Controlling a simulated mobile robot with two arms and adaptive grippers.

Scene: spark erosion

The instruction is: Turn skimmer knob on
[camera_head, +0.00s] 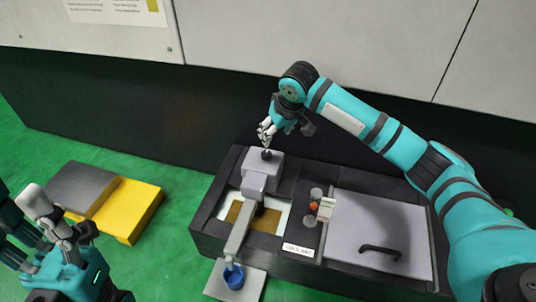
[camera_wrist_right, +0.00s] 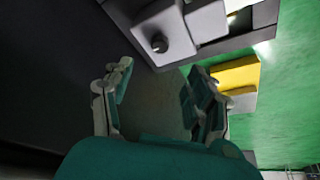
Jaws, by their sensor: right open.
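The skimmer is a light grey unit (camera_head: 262,180) on the dark tank, with a long arm reaching toward the front. A small black knob (camera_head: 267,155) sits on top of its rear block. My right gripper (camera_head: 266,132) is just above and behind the knob, its fingers pointing down. In the right wrist view the knob (camera_wrist_right: 159,43) lies beyond the fingertips, between their lines, and my right gripper (camera_wrist_right: 160,75) is open and empty. The fingers appear apart from the knob. My left gripper (camera_head: 60,222) is at the lower left, away from the skimmer; its jaw opening is unclear.
The dark tank (camera_head: 205,240) has a grey lid (camera_head: 375,225) with a black handle (camera_head: 381,251) at the right. A small orange part (camera_head: 313,205) sits beside the lid. A blue cup (camera_head: 234,277) stands in front. A yellow and grey box (camera_head: 135,205) lies on the green floor. A wall rises behind.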

